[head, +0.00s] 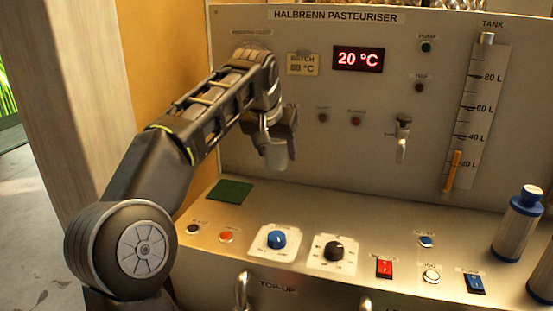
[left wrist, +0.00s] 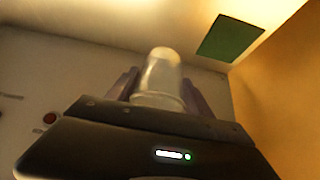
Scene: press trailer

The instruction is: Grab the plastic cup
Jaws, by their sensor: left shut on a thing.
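The plastic cup (head: 276,155) is a small, pale, translucent cup. My left gripper (head: 278,140) is shut on it and holds it in the air in front of the pasteuriser panel, above the counter. In the left wrist view the cup (left wrist: 161,80) sits between the two fingers of the left gripper (left wrist: 160,88). The upper part of the cup is partly hidden by the gripper in the head view. My right gripper is not in view.
A green mat (head: 231,191) lies on the steel counter at left, below the cup. Knobs (head: 277,240) and switches (head: 384,268) line the counter front.

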